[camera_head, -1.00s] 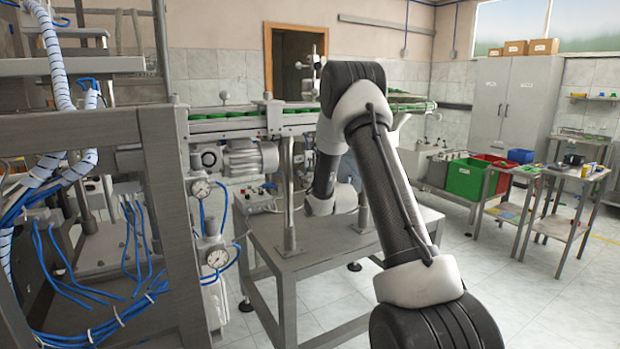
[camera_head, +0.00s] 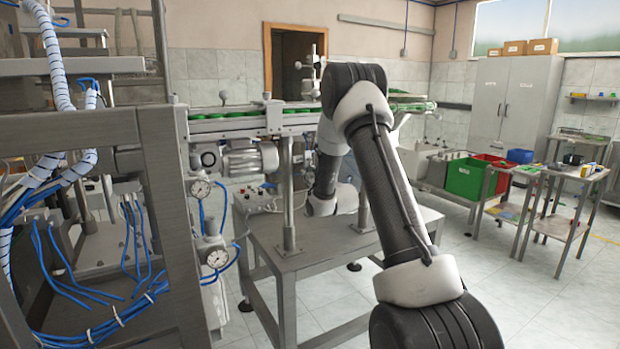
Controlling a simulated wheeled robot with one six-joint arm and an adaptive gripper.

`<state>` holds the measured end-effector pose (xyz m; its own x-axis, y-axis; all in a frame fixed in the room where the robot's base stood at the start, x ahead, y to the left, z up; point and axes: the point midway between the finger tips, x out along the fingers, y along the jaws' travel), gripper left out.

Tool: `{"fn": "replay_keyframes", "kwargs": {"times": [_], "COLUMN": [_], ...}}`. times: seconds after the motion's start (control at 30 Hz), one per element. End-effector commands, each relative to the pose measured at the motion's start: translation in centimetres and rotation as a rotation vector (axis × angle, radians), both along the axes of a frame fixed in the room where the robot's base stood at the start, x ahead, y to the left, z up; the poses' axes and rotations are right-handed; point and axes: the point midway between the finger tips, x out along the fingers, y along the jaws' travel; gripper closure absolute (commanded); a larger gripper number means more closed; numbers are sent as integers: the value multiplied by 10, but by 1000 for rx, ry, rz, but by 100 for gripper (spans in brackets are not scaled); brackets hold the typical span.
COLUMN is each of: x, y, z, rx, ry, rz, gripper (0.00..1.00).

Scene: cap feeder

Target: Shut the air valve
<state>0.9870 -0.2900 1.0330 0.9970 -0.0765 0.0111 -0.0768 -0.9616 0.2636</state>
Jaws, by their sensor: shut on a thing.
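The air valve cannot be picked out for certain. Two round pressure gauges, an upper one (camera_head: 200,188) and a lower one (camera_head: 217,257), sit on a grey air unit with blue hoses beside the machine frame at the left. My arm rises from the bottom right to a dark elbow at the upper middle, then drops behind it to a white wrist part above the grey table. My gripper cannot be seen; the arm's far end is hidden behind my own links. What it touches is hidden too.
A conveyor (camera_head: 225,127) with green caps runs across the back, with a motor (camera_head: 250,160) below it. A control box (camera_head: 248,200) stands on the grey table (camera_head: 325,243). The metal frame (camera_head: 165,215) blocks the left.

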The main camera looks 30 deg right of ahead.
Motion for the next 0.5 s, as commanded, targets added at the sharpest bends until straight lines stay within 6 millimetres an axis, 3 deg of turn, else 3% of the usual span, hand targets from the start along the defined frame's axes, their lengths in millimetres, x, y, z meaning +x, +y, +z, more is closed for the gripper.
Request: {"fn": "replay_keyframes", "kwargs": {"times": [0.5], "x": [1], "y": [-27], "z": [9], "rx": [-452], "ry": [-16], "rz": [-1], "gripper": [100]}}
